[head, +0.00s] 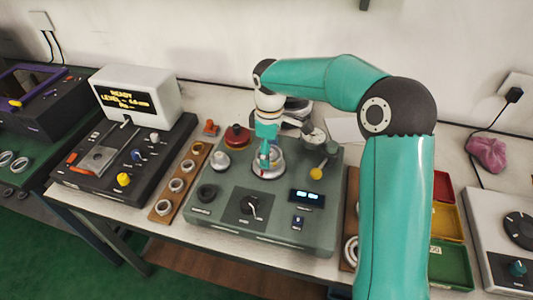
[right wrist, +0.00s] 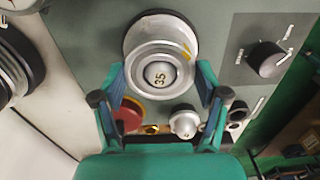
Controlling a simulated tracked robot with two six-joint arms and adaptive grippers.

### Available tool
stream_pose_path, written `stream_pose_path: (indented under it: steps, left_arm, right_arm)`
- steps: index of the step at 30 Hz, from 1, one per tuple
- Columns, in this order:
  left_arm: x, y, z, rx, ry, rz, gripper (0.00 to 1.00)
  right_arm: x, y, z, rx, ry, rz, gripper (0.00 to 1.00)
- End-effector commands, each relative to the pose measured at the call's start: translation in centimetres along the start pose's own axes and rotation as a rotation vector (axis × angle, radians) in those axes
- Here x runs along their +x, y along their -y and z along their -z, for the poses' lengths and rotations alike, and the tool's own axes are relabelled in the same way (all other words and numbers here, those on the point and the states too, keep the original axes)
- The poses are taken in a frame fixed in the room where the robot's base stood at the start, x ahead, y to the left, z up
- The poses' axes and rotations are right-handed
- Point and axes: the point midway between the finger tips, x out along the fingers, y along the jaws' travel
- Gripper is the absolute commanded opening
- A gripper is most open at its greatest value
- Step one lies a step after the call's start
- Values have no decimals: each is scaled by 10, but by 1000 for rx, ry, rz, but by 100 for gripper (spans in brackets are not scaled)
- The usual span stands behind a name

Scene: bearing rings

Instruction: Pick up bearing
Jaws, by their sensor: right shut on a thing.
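My right gripper (head: 265,157) points down at the round metal seat on the grey-green test machine (head: 225,232). In the right wrist view the gripper (right wrist: 162,84) has one finger on each side of a silver bearing ring (right wrist: 137,61) and is shut on it. The ring sits around a domed post marked 35 (right wrist: 160,74). In the head view the bearing (head: 270,174) is partly hidden by the fingers. My left gripper is not in view.
A wooden board (head: 162,208) with several rings lies left of the machine, and another board with rings (head: 350,250) lies right. Red, yellow and green bins (head: 450,262) stand further right.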

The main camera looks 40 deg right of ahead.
Motion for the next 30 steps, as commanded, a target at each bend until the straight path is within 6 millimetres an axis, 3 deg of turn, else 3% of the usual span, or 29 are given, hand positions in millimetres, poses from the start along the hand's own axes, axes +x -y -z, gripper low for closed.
stream_pose_path:
  steps: [8,21,30]
  left_arm:
    - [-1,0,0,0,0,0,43]
    - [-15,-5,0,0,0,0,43]
    - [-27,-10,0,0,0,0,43]
  right_arm:
    - [-29,0,1,0,-4,-4,22]
    - [-144,0,2,-2,-5,-4,22]
    - [-193,0,1,-1,-2,-2,22]
